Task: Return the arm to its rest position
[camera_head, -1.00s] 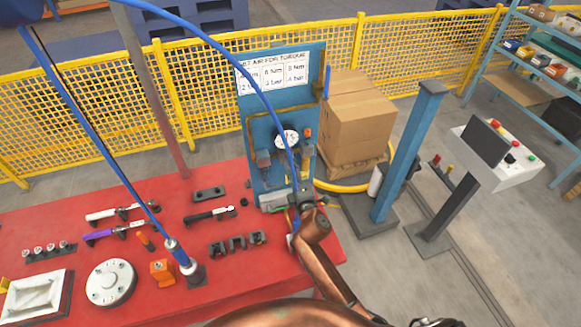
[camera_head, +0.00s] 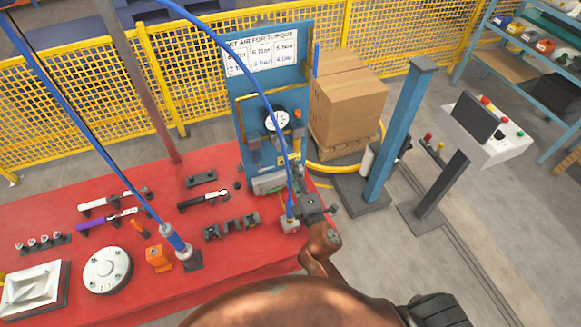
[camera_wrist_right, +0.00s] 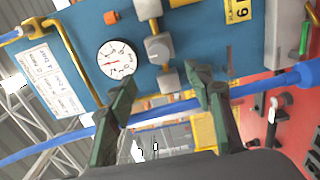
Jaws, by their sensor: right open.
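My copper right arm (camera_head: 318,243) reaches up from the bottom of the head view. Its dark gripper (camera_head: 312,207) is at the right end of the red table, in front of the blue air panel (camera_head: 250,110). In the right wrist view the gripper (camera_wrist_right: 162,92) has two dark green fingers spread apart. The blue hose (camera_wrist_right: 180,108) crosses behind and between them; no grip on it shows. My left gripper is not in view.
The red table (camera_head: 130,190) carries a torque tool (camera_head: 177,243), a white disc (camera_head: 107,270), a tray (camera_head: 32,292) and several hand tools. A blue post (camera_head: 395,140) and a control console (camera_head: 485,130) stand to the right.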

